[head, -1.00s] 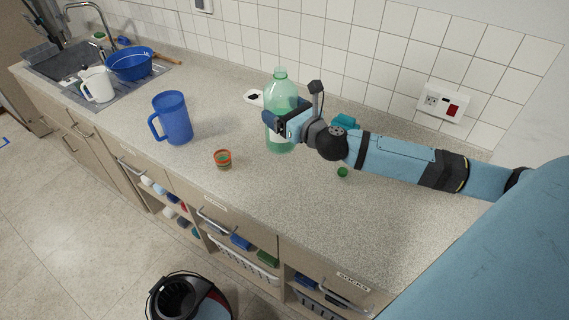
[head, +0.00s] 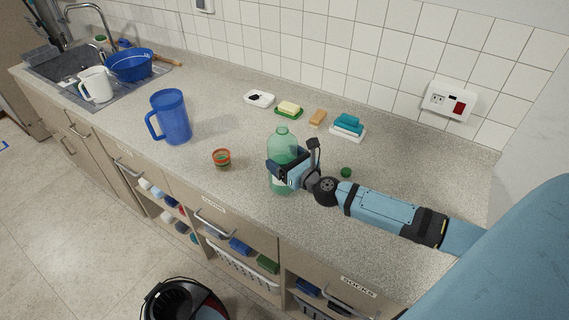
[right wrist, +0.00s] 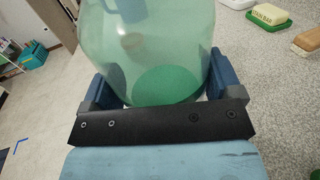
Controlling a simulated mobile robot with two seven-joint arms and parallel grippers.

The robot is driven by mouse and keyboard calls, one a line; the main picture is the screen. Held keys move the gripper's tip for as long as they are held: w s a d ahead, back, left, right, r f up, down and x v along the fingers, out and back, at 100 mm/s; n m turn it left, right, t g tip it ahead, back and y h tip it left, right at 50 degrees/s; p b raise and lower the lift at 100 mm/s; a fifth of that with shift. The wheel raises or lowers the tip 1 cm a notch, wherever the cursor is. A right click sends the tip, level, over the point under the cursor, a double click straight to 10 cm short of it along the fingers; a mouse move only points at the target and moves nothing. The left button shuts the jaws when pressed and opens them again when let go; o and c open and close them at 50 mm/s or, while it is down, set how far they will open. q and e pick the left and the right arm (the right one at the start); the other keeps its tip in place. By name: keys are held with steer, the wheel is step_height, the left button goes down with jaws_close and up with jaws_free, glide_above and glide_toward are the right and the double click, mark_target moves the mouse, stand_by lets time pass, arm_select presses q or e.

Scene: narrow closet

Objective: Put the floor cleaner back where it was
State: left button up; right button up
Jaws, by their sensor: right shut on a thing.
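The floor cleaner looks to be the green see-through bottle (head: 283,146), upright at the middle of the counter, without a cap on its neck. My right gripper (head: 279,173) is shut around its lower body. In the right wrist view the bottle (right wrist: 150,50) fills the space between the two blue fingers (right wrist: 160,92), with green liquid low inside. I cannot tell whether its base touches the counter. A small green cap (head: 346,172) lies on the counter to the right of the bottle. My left gripper is not in view.
A blue pitcher (head: 171,117) and a small orange-rimmed pot (head: 221,158) stand left of the bottle. Soap dishes, a sponge and blue cloths (head: 348,124) line the back. A bucket (head: 184,302) is on the floor. The counter's right part is mostly clear.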

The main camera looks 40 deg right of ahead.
steer(key=shift+f, duration=0.15)
steer(key=shift+f, duration=0.15)
steer(key=o, duration=1.1)
steer(key=shift+f, duration=0.1)
steer(key=shift+o, duration=0.2)
